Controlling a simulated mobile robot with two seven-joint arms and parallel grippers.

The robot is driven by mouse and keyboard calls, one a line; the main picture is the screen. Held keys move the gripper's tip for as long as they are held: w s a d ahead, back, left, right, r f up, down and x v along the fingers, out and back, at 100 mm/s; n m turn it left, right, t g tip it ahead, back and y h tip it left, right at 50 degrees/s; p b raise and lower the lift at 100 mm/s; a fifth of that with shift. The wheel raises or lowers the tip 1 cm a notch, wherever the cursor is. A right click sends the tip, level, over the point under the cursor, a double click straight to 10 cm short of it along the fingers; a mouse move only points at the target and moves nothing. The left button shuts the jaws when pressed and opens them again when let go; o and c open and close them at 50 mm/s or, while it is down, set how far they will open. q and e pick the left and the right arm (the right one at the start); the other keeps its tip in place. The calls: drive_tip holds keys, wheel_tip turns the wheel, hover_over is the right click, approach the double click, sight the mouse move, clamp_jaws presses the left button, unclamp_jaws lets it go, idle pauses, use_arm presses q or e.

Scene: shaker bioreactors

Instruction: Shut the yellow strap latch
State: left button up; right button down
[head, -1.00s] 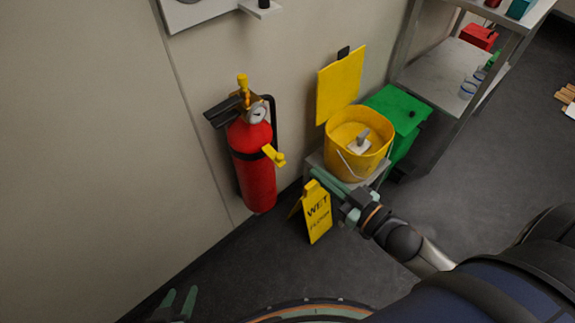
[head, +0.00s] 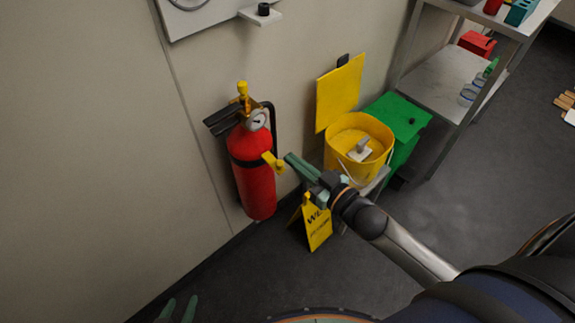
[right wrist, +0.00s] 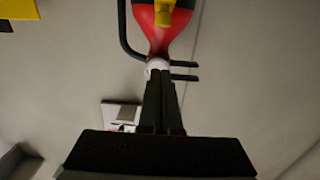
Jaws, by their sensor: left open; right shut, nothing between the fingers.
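The yellow strap latch (head: 273,161) stands out from the black strap (head: 248,160) around the red fire extinguisher (head: 256,187) on the wall. It also shows at the top of the right wrist view (right wrist: 164,12). Its lever sticks out to the right of the extinguisher; I cannot tell its exact seating. My right gripper (head: 289,158) is shut and empty, its fingertips just right of the latch with a small gap apparent in the head view. In the right wrist view its fingers (right wrist: 161,75) point towards the extinguisher. My left gripper (head: 178,308) is open and empty at the bottom left, far from the latch.
A yellow bucket (head: 373,127) stands on a small stand right of my right gripper. A yellow wet-floor sign (head: 317,229) is below it. A green bin (head: 404,110) and a metal shelf (head: 437,88) stand further right.

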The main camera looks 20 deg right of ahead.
sight(274, 161)
use_arm(q)
drive_tip(key=shift+w+d+f+b, duration=0.15)
drive_tip(key=shift+d+f+b, duration=0.15)
drive_tip(key=shift+d+b, duration=0.25)
use_arm(e)
drive_tip(key=w+f, duration=0.1)
drive_tip(key=f, duration=0.1)
drive_tip(key=w+a+f, duration=0.1)
drive_tip(key=f, duration=0.1)
drive_tip(key=shift+w, duration=0.35)
use_arm(q)
drive_tip(key=shift+a, duration=0.1)
use_arm(e)
drive_tip(key=shift+f, duration=0.1)
use_arm(q)
drive_tip(key=shift+w+d+f+b, duration=0.25)
drive_tip(key=shift+w+f+b, duration=0.25)
drive_tip(key=shift+b, duration=0.7)
use_arm(e)
drive_tip(key=shift+s+f+t, duration=0.15)
drive_tip(key=shift+f+t, duration=0.15)
drive_tip(key=shift+t, duration=0.1)
